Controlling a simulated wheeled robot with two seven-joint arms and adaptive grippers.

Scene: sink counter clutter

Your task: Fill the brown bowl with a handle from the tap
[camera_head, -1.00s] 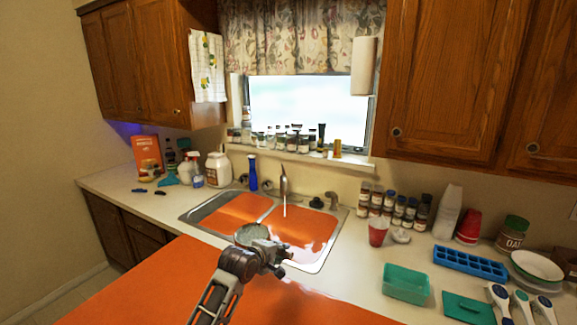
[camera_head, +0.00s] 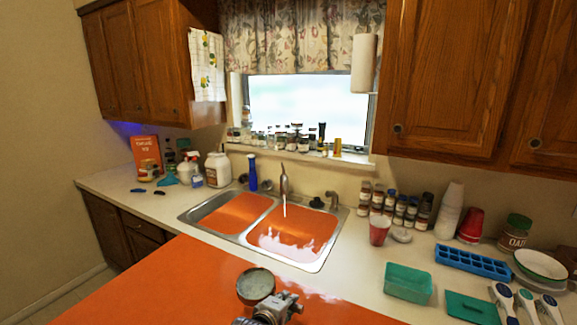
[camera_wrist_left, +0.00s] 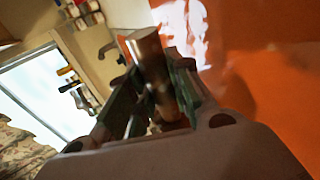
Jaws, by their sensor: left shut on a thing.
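The brown bowl (camera_head: 255,286) is in the head view, over the orange surface in front of the sink. Its round rim faces up and its inside looks grey-green; I cannot tell whether it holds water. My left gripper (camera_head: 277,306) is at its right and shut on its handle. In the left wrist view a brown handle (camera_wrist_left: 151,68) lies between the fingers. The tap (camera_head: 284,185) stands behind the right basin, with a thin pale streak below its spout that looks like running water. The bowl is well in front of the tap. My right gripper is out of view.
The double sink (camera_head: 318,262) has orange-looking basins. A blue bottle (camera_head: 253,174) stands behind it at the left. A red cup (camera_head: 379,232), a green tub (camera_head: 407,284) and a blue ice tray (camera_head: 472,262) stand at the right. Air above the sink is clear.

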